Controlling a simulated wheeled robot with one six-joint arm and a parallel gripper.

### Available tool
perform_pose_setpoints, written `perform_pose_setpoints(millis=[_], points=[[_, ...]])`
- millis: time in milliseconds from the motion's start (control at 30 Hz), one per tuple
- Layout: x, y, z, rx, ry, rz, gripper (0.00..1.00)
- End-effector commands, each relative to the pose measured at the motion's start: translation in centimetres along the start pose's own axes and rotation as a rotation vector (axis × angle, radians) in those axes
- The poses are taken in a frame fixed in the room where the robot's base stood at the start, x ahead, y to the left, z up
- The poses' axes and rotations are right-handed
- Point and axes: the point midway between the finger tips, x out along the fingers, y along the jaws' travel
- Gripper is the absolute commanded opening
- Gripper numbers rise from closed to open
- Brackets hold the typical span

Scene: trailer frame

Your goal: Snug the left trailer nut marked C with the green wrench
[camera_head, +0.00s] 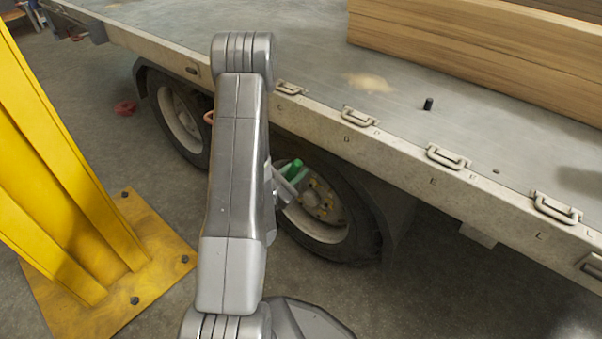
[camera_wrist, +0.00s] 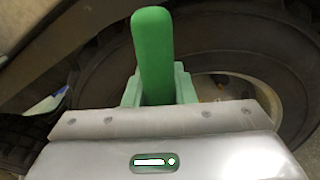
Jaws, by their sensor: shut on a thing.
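My gripper (camera_head: 289,184) is in front of the right-hand of two trailer wheels (camera_head: 330,215) in the head view, partly hidden by my arm. It is shut on the green wrench (camera_head: 293,168). In the wrist view the wrench's rounded green handle (camera_wrist: 153,50) stands up between the jaws (camera_wrist: 158,88); its working end is hidden. Yellowish nuts (camera_head: 318,200) show on the wheel hub, just right of the gripper. I cannot read a C on any nut, and contact between wrench and nut cannot be told.
The trailer bed's edge (camera_head: 400,160), with metal handles and faint letters, runs above the wheels. A yellow post (camera_head: 50,170) on a bolted plate stands at left. Timber (camera_head: 480,45) lies on the bed. A red object (camera_head: 125,107) lies on the floor. Floor at lower right is clear.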

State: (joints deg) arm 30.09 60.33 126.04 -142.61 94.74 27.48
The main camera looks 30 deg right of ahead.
Motion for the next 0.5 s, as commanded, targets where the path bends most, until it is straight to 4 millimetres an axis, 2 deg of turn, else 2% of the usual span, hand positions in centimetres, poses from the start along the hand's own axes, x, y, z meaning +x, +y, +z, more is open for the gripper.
perform_pose_setpoints(millis=[300, 500], points=[[0.0, 2.9, 0.0, -0.127, 0.000, 0.003, 0.00], [0.0, 3.9, -0.3, -0.177, -0.001, 0.002, 0.00]])
